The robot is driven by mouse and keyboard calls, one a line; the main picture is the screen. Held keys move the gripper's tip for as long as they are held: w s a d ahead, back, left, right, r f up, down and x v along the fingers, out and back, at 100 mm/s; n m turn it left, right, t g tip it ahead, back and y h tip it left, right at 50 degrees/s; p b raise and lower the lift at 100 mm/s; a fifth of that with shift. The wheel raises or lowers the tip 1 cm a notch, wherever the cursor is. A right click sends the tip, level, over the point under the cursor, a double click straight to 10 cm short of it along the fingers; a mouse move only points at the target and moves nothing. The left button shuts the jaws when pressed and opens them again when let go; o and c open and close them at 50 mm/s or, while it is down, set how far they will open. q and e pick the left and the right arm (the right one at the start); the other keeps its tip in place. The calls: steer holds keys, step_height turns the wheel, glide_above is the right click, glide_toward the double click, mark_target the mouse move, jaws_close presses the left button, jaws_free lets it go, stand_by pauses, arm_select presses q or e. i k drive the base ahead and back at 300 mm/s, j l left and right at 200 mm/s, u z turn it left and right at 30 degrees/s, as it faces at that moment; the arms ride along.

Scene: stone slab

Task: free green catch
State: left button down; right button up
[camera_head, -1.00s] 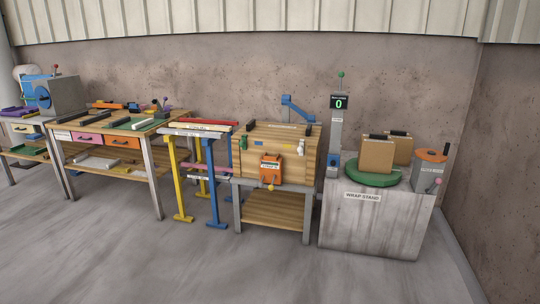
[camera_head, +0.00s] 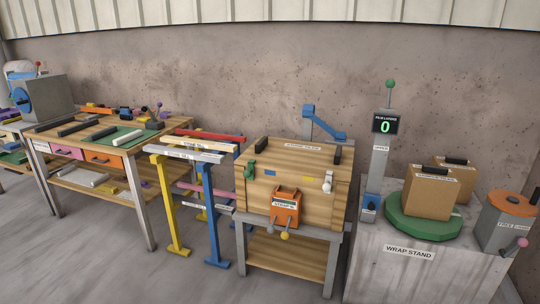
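A small green catch (camera_head: 250,171) sits at the upper left of the front face of a wooden chest (camera_head: 313,213). A white catch (camera_head: 327,183) sits at the upper right of the same face. An orange strap unit (camera_head: 286,207) with a label is on the front in the middle. The chest stands on a small wooden bench with grey legs (camera_head: 241,253). Its lid looks shut. Neither of my grippers shows in this view.
A wrap stand (camera_head: 388,272) with a green turntable (camera_head: 396,218) and boxes is at the right. Blue and yellow trestles (camera_head: 213,205) and a workbench (camera_head: 129,153) are at the left. The grey floor in front is clear.

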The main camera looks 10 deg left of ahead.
mark_target(249, 173)
steer(key=i, duration=2.5)
steer(key=u, duration=0.25)
